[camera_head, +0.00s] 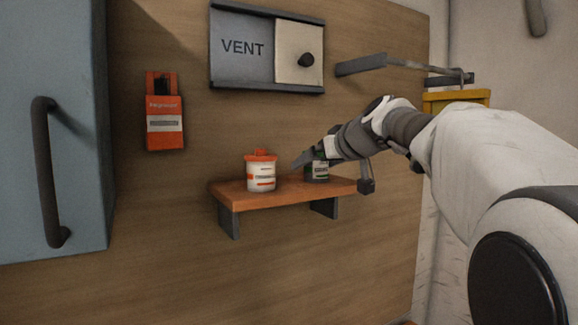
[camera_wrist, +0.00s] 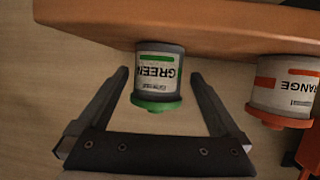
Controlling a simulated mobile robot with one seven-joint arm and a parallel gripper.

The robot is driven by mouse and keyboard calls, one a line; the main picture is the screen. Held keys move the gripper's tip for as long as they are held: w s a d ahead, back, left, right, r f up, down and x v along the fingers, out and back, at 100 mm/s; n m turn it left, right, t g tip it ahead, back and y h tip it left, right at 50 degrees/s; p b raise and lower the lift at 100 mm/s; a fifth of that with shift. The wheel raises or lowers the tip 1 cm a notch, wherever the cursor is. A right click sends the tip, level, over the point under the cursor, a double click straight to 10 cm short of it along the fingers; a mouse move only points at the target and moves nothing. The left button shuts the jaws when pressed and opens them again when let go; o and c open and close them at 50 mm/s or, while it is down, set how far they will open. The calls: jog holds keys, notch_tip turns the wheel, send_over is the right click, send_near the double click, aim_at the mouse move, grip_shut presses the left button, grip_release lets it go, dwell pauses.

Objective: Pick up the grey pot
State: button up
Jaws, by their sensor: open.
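The grey pot (camera_wrist: 158,62) has a green lid and a label reading GREEN. It hangs upside down in the wrist view, where the picture is inverted, and stands on the wooden shelf (camera_wrist: 220,25). In the head view the grey pot (camera_head: 318,173) is at the shelf's right part, partly hidden by my gripper (camera_head: 303,160). In the wrist view my gripper (camera_wrist: 160,74) is open and empty, one finger on each side of the pot, with visible gaps. I cannot tell how deep the pot sits between the fingers.
A white pot with an orange lid (camera_head: 261,172), labelled ORANGE, stands on the shelf left of the grey pot. A red-orange box (camera_head: 164,120) and a VENT panel (camera_head: 240,48) are on the wall. A blue cabinet (camera_head: 50,120) is at left.

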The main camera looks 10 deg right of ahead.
aim_at(310, 168)
jog(key=p+x, duration=0.1)
jog(key=x, duration=0.3)
jog(key=shift+w+d+f, duration=0.1)
jog(key=shift+w+f, duration=0.1)
jog(key=shift+f, duration=0.1)
jog(key=shift+c, duration=0.3)
jog(key=c, duration=1.4)
